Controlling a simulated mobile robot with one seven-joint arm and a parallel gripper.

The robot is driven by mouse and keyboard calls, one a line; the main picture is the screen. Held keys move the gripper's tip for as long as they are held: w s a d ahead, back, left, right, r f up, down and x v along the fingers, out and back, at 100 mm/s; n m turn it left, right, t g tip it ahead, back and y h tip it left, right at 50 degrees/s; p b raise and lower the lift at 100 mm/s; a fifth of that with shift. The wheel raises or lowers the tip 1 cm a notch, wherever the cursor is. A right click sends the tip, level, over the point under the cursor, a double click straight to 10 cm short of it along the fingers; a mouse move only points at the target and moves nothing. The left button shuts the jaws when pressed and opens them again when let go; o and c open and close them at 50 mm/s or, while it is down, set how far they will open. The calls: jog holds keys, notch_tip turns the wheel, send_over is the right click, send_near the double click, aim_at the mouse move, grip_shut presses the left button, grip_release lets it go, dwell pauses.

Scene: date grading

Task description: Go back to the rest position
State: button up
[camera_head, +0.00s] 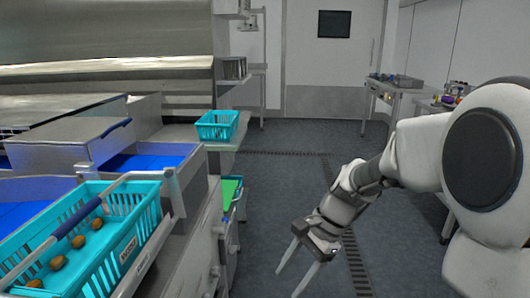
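My gripper (297,268) hangs over the grey floor in the lower middle of the head view. Its two fingers point down and to the left and stand apart, with nothing between them. My white arm comes in from the right side. The gripper is to the right of the steel counter and apart from it. No object touches the fingers.
A turquoise basket (150,215) with several brown dates (78,241) sits at the lower left. A smaller turquoise basket (233,119) stands on a farther counter. A side table (398,90) with items stands back right. The floor (290,180) between is clear.

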jog(key=s+d+r+n+t+h+p, duration=0.1)
jog(key=s+d+r+n+t+h, duration=0.25)
jog(key=s+r+n, duration=0.35)
jog(key=s+d+r+n+t+h, duration=0.2)
jog(key=s+d+r+n+t, duration=0.25)
jog(key=s, duration=0.35)
notch_tip(320, 180, up, 19)
jog(key=g+p, duration=0.1)
jog(key=p, duration=1.9)
jog(key=shift+d+r, duration=0.2)
jog(key=shift+n, duration=0.25)
jog(key=shift+c, duration=0.9)
jog(key=shift+d+f, duration=0.1)
jog(key=shift+c, duration=0.2)
